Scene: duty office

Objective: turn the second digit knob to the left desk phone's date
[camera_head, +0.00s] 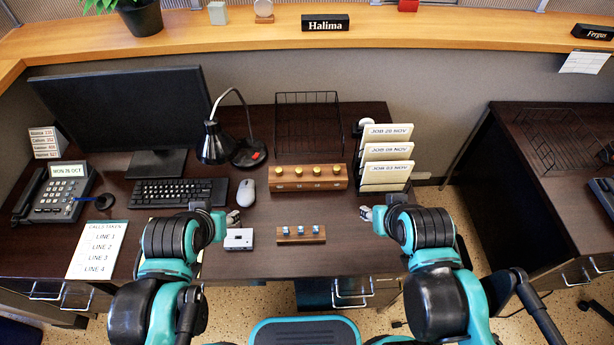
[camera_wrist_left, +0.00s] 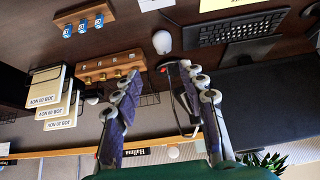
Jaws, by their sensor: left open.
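The left desk phone (camera_head: 55,196) stands at the desk's left end; its display (camera_head: 67,170) reads MON 26 OCT. A wooden block with several yellow knobs (camera_head: 308,178) lies behind a smaller wooden block with three blue-topped pieces (camera_head: 301,238). Both blocks also show in the left wrist view, the yellow-knob one (camera_wrist_left: 108,69) and the blue one (camera_wrist_left: 80,17). Which one carries the digit knobs I cannot tell. My left gripper (camera_head: 233,216) is open and empty, left of both blocks, its fingers spread in the wrist view (camera_wrist_left: 160,70). My right gripper (camera_head: 367,213) is right of the blocks; its opening is unclear.
A small grey-white box (camera_head: 238,240) lies just below my left gripper. A mouse (camera_head: 246,193), keyboard (camera_head: 178,193), black lamp (camera_head: 217,148) and monitor (camera_head: 125,110) stand around. A rack of job cards (camera_head: 386,158) stands at right, a wire tray (camera_head: 308,125) behind. A call list (camera_head: 97,248) lies at left.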

